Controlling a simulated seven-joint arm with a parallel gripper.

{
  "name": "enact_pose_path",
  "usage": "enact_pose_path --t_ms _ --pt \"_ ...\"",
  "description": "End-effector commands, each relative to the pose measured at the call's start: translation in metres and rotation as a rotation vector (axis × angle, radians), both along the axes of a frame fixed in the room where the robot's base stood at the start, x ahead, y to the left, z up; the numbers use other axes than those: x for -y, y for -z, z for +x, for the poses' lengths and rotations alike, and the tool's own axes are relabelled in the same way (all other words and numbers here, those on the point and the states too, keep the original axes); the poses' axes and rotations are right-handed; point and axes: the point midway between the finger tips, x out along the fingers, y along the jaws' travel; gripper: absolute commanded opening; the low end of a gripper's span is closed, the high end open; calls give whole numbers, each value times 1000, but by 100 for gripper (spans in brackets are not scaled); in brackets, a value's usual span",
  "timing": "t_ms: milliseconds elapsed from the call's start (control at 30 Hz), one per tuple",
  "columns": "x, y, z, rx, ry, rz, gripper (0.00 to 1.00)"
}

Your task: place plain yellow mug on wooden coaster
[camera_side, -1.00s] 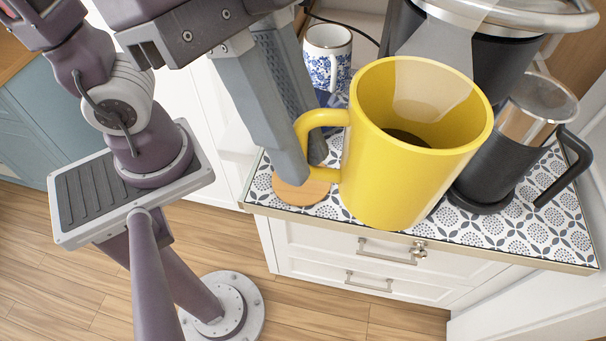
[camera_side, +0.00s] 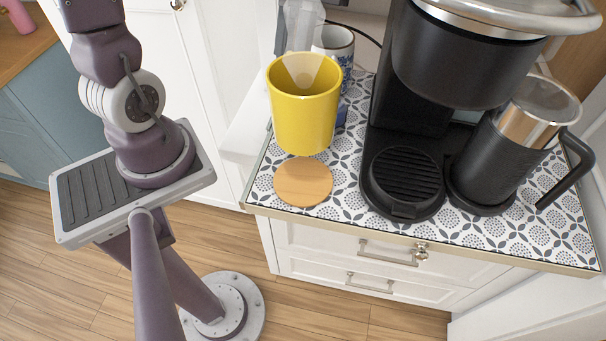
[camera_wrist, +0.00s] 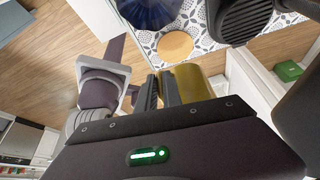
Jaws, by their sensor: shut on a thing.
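The plain yellow mug (camera_side: 303,122) is upright in the side view, its base at the far edge of the coaster in the picture. I cannot tell its height above the counter. The round wooden coaster (camera_side: 303,182) lies on the patterned counter top, with nothing resting on it. In the wrist view my gripper (camera_wrist: 158,76) is shut on the mug, whose yellow wall (camera_wrist: 188,84) shows beside the fingers. The handle is hidden. The coaster (camera_wrist: 175,45) shows beyond the mug there. My fingers are not clearly seen in the side view.
A black coffee machine (camera_side: 425,125) with a round drip tray (camera_side: 403,175) stands right of the coaster. A black French press (camera_side: 505,150) is farther right. The counter's front edge (camera_side: 330,222) is close to the coaster.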

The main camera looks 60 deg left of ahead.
Motion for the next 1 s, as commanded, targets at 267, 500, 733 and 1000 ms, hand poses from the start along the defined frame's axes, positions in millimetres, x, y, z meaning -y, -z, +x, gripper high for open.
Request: enact_pose_path --t_ms 267,500,733,1000 --pt "0 51 -1 -10 21 -7 0" --pt "0 92 -1 -8 21 -5 0" --pt "0 100 1 -2 18 -3 0" --pt "0 102 1 -2 18 -3 27"
